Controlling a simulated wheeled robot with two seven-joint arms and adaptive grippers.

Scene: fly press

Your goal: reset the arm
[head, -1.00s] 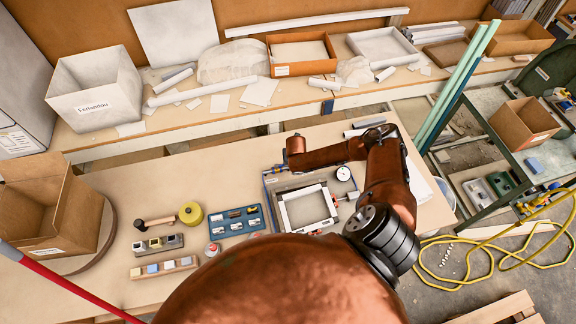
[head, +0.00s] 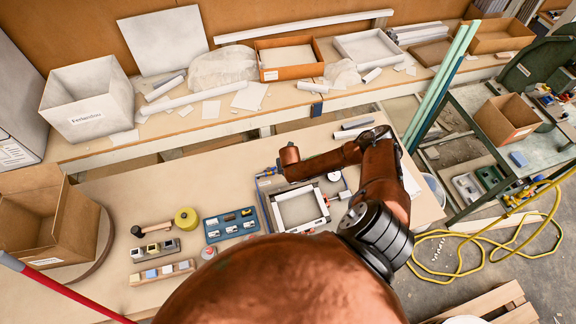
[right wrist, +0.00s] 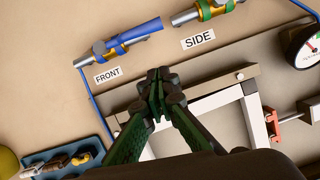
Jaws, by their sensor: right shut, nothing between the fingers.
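My right gripper (right wrist: 158,90) shows in the right wrist view with its dark green fingers together and nothing between them. It is over or close to the upper bar of the fixture with a pale rectangular frame (right wrist: 256,125); I cannot tell whether it touches. In the head view the fixture's frame (head: 321,204) lies on the bench below my copper right arm; that gripper's fingers are not distinguishable there. My left gripper is not in view.
A dial gauge (head: 334,177) stands at the fixture's upper right. A blue tray (head: 212,237) with small parts and a yellow roll (head: 186,218) lie to its left. A cardboard box (head: 30,225) stands at far left. The bench (head: 190,185) is clear behind the tray.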

